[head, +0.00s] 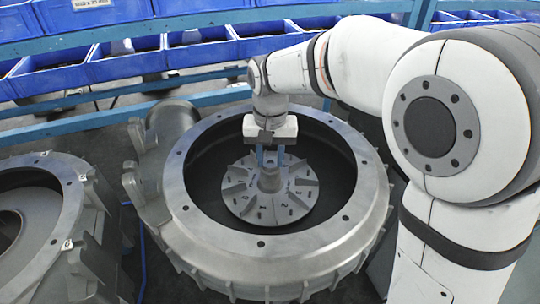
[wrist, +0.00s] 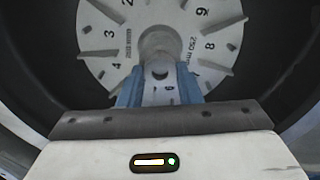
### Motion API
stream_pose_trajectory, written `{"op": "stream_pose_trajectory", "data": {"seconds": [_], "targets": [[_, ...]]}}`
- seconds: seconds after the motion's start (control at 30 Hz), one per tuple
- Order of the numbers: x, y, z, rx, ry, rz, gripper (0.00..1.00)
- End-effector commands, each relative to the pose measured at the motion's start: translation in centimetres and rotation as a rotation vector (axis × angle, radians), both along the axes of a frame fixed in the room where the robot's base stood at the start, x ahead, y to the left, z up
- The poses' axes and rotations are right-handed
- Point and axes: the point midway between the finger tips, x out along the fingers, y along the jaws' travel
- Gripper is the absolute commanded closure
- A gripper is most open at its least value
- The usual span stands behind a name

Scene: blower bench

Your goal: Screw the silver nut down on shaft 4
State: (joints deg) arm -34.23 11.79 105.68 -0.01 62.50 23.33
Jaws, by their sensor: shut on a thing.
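My gripper (head: 270,160) points down over the middle of the open round housing, with its two blue fingers at the top of the central hub. In the wrist view my gripper (wrist: 159,82) is shut on a small grey piece between the fingertips, which I take for the silver nut (wrist: 158,71). The fingers mostly hide it, and I cannot tell how far it sits down on the shaft. The grey hub (head: 270,181) stands upright in the centre of the bladed disc (head: 242,197). The wrist view shows numbers around the disc (wrist: 103,62).
The thick metal rim of the housing (head: 184,210) surrounds the disc and my gripper. A second housing (head: 60,165) stands at the left. Blue bins (head: 125,65) line a shelf behind. A dark gap lies between disc and housing wall.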

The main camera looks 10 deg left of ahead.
Motion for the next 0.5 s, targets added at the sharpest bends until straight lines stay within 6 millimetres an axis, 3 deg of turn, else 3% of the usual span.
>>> {"op": "stream_pose_trajectory", "data": {"seconds": [0.5], "targets": [[-0.01, 0.00, -0.07, 0.000, 0.001, -0.686, 0.94]]}}
